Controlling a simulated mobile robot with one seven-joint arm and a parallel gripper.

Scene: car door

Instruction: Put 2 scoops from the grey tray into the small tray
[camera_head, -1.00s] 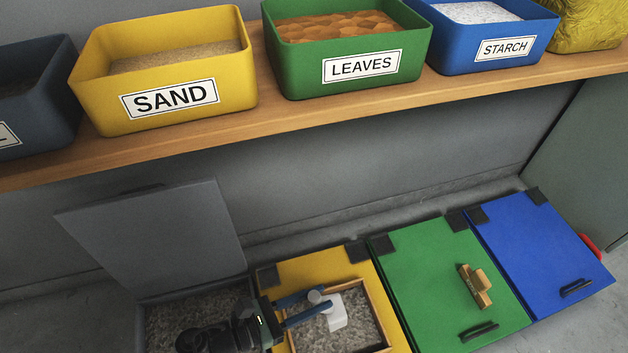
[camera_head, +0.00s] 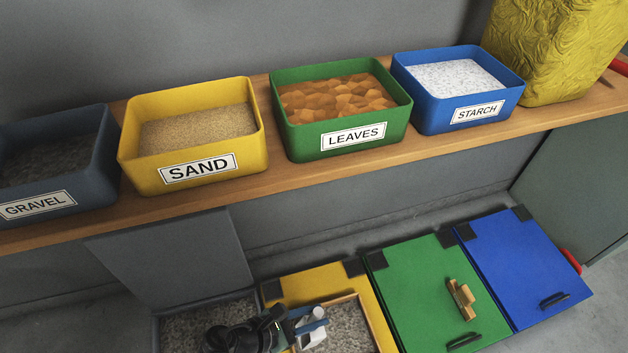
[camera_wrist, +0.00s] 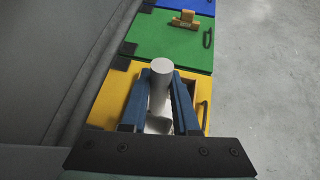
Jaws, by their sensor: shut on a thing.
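A white scoop (camera_head: 313,337) with a round handle is held in my gripper (camera_head: 308,320), whose blue fingers are shut on it. The scoop is over the left part of a small wooden-rimmed tray (camera_head: 370,318) on the yellow lid. Grey gravel-like material shows in this tray. In the wrist view my gripper (camera_wrist: 161,95) has the scoop's handle (camera_wrist: 160,72) between its fingers. A grey tray labelled GRAVEL (camera_head: 60,185) stands on the shelf. A grey bin (camera_head: 158,325) with similar grey material stands below, partly behind my arm. Whether the scoop holds material is not clear.
The grey bin's lid (camera_head: 175,260) stands open. SAND (camera_head: 190,165), LEAVES (camera_head: 345,137) and STARCH (camera_head: 470,112) bins line the shelf. A wooden block piece (camera_head: 461,298) lies on the green lid (camera_head: 415,285); the blue lid (camera_head: 520,270) is clear.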

